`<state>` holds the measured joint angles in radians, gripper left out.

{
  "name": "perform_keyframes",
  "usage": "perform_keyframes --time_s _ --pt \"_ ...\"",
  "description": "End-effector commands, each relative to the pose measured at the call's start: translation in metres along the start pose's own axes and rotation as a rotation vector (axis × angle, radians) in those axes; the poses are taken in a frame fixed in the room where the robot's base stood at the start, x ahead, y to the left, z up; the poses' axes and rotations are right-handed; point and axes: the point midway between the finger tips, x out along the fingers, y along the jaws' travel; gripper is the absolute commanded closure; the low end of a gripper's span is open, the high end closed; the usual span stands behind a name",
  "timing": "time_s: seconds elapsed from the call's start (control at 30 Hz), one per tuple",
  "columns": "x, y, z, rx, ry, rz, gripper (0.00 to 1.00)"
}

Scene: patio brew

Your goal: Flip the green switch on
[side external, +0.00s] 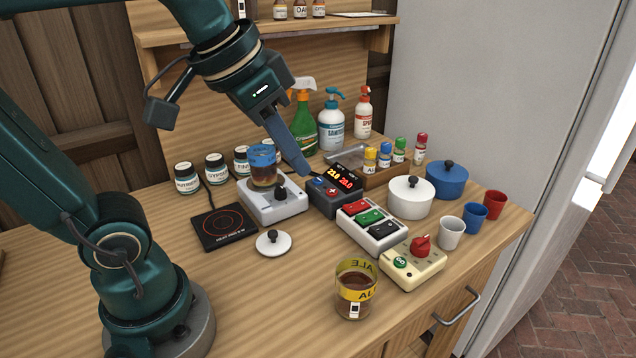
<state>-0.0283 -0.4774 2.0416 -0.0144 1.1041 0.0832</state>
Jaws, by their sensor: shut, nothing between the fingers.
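The green switch (370,215) sits in the middle of a white switch box (384,241), between a red switch (356,208) and a black switch (383,229). Whether the green switch is on or off is too small to tell. My gripper (307,173) is shut and empty, pointing down and to the right. Its tip is up and to the left of the switch box in the picture, at the left edge of a dark controller with a lit display (340,181). I cannot tell whether the tip touches the controller.
A white pot (410,198) and a cream box with a red knob (413,266) stand beside the switch box. A stirrer (272,203) holding a beaker is left of the controller. A yellow-banded glass (355,293) stands in front.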

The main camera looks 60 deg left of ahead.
Motion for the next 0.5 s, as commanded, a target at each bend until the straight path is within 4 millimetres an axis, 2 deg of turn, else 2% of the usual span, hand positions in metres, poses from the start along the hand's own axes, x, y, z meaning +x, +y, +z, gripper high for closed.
perform_keyframes --time_s 0.1,0.27,0.5 --pt "0.001 -0.006 -0.029 0.001 -0.031 -0.001 1.0" --pt "0.011 -0.014 -0.062 -0.001 -0.071 0.0 1.0" --pt "0.041 -0.03 -0.099 -0.016 -0.14 0.002 1.0"
